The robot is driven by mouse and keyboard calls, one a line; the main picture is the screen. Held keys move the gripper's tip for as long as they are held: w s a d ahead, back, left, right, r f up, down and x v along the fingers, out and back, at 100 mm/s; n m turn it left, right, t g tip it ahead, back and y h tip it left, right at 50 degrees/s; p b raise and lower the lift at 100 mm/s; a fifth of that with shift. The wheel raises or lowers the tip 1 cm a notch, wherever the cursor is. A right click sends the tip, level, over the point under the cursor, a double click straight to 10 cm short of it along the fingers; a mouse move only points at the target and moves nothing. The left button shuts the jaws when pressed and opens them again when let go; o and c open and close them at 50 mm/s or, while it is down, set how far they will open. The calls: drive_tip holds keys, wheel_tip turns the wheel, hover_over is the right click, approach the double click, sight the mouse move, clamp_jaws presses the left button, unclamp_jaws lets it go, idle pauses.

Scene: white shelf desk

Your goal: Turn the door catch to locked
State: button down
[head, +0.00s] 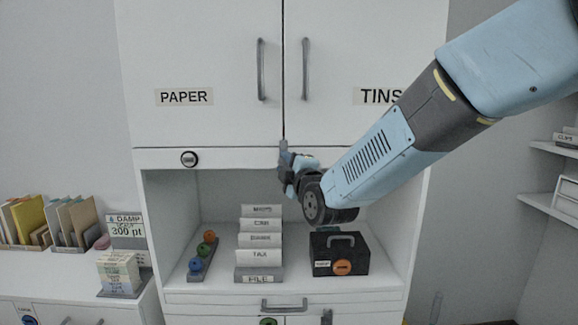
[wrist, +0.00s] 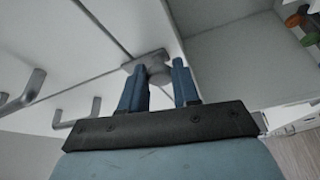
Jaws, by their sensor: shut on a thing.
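The grey door catch (head: 284,146) sits at the foot of the seam between the two upper cabinet doors. In the head view its upper part stands upright just above my gripper (head: 287,168), which hides the rest. In the wrist view the catch (wrist: 156,66) shows as a grey block with a rounded knob. My gripper's blue fingers (wrist: 160,88) stand on either side of the knob, shut on it. Whether the catch is turned to locked cannot be read clearly from these views.
Two vertical handles (head: 262,69) (head: 305,69) stand out from the doors above the catch. A round dark knob (head: 189,159) is on the rail at left. In the open shelf below are a file rack (head: 259,273) and a black box (head: 339,254).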

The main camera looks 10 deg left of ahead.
drive_tip(key=shift+f, duration=0.15)
drive_tip(key=c, duration=0.8)
unclamp_jaws()
